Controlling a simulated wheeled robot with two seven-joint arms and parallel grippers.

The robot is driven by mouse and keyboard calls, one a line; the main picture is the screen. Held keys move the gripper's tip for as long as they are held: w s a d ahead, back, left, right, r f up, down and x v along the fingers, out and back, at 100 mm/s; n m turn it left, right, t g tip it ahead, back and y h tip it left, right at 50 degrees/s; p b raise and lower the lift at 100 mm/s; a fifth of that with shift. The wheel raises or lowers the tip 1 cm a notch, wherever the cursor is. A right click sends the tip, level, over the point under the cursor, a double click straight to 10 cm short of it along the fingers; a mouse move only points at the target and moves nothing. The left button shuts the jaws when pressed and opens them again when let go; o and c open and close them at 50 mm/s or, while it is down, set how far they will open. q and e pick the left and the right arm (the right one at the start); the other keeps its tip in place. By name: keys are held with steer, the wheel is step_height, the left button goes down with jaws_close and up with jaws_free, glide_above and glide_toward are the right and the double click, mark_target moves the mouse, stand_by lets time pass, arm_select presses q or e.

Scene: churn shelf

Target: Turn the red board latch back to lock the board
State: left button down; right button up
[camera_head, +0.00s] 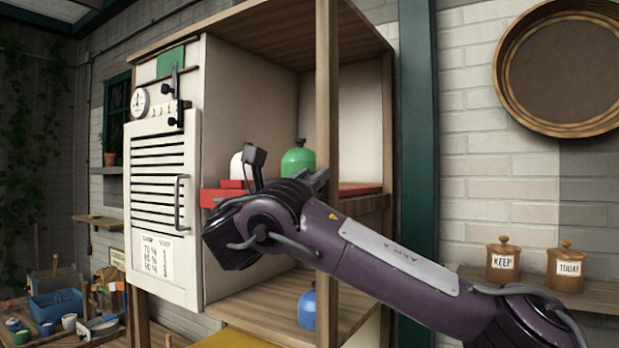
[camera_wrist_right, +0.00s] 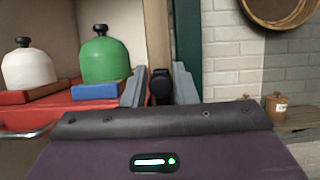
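The red board (camera_head: 362,188) lies on the middle shelf behind the post; its front left also shows red. In the right wrist view the red board (camera_wrist_right: 60,118) fills the left side. A dark, round-topped piece (camera_wrist_right: 160,86), perhaps the latch knob, stands at the post between the fingers of my right gripper (camera_wrist_right: 160,90). The fingers are apart, one on each side of it; contact cannot be made out. In the head view my right gripper (camera_head: 318,180) is beside the post, and my arm hides the latch area. My left gripper is out of view.
A green churn (camera_head: 298,160) and a white churn (camera_wrist_right: 28,66) stand on the board. A blue churn (camera_head: 307,310) is on the lower shelf. The wooden post (camera_head: 327,90) is close to my gripper. A white slatted door (camera_head: 160,190) stands at left; jars (camera_head: 503,260) sit at right.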

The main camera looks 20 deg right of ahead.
jaws_close()
steer(key=shift+w+n, duration=0.1)
steer(key=shift+n, duration=0.3)
steer(key=shift+w+a+f+n+t+y+b, duration=0.1)
steer(key=shift+n+t+y+b, duration=0.1)
steer(key=shift+n, duration=0.2)
steer(key=shift+w+a+n+t+y+b, duration=0.1)
steer(key=shift+n+y+b, duration=0.1)
steer(key=shift+n, duration=0.2)
steer(key=shift+w+a+f+n+t+y, duration=0.15)
steer(key=shift+w+n+t+y, duration=0.3)
steer(key=shift+n, duration=0.8)
steer(key=shift+w+a+f+n+t+y, duration=0.1)
steer(key=shift+a+n+t+y, duration=0.2)
steer(key=shift+n+y, duration=0.7)
steer(key=shift+w+a+f+n+t+y, duration=0.1)
steer(key=shift+w+a+n+t+y, duration=0.2)
steer(key=shift+n, duration=1.25)
